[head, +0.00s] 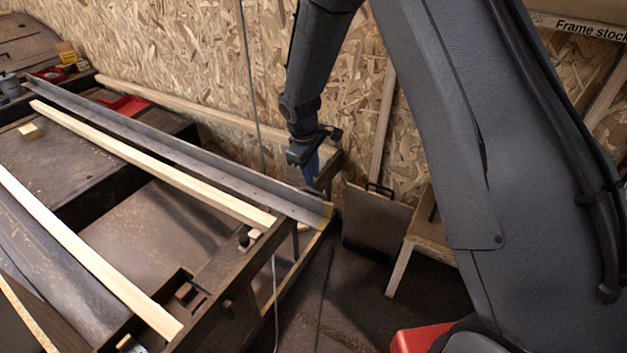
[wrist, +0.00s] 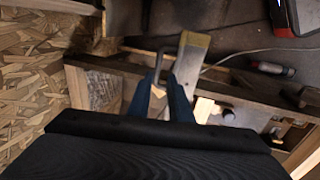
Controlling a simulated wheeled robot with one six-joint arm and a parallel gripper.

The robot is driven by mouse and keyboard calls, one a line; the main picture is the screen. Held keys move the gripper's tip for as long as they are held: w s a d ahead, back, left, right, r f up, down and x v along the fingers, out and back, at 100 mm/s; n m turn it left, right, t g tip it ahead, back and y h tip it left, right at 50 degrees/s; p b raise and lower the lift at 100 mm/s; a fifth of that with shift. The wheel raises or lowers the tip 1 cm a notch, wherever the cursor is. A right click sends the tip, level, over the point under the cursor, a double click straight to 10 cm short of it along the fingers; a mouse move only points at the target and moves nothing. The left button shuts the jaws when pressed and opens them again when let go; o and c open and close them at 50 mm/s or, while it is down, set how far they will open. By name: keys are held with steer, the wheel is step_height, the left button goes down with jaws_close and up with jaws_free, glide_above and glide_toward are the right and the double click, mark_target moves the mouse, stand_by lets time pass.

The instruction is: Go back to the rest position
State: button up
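My gripper (head: 311,172) hangs low at the end of my arm in the head view. It is near the far right corner of the wooden frame, beside the end of a long grey metal angle bar (head: 180,152). In the wrist view my gripper (wrist: 161,76) shows two blue fingers with a gap between their tips. No held object is clear between them. A thin dark bracket or handle (wrist: 160,52) shows just beyond the tips; whether it touches them I cannot tell.
Pale wooden strips (head: 150,162) lie across the dark workbench at left. A chipboard wall (head: 190,60) stands behind. A dark board with a handle (head: 375,222) leans right of the gripper. A red-handled tool (wrist: 272,68) lies at the wrist view's right. Dark floor (head: 345,300) lies clear in front.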

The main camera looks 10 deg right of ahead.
steer(key=shift+s+r, duration=0.1)
steer(key=shift+r, duration=0.25)
steer(key=s+d+r+m+g+y, duration=0.1)
steer(key=s+r+m, duration=0.2)
steer(key=s+r, duration=0.7)
steer(key=s+d+r+m, duration=0.2)
steer(key=s+r+m, duration=0.1)
steer(key=s+r, duration=0.8)
steer(key=s+m+g+y, duration=0.1)
steer(key=s+m, duration=0.1)
steer(key=s, duration=1.1)
steer(key=d+r+m+p, duration=0.3)
steer(key=d+r+p, duration=0.5)
steer(key=p, duration=0.8)
steer(key=shift+d+r+h, duration=0.25)
steer(key=shift+d+h, duration=0.05)
steer(key=shift+d, duration=0.15)
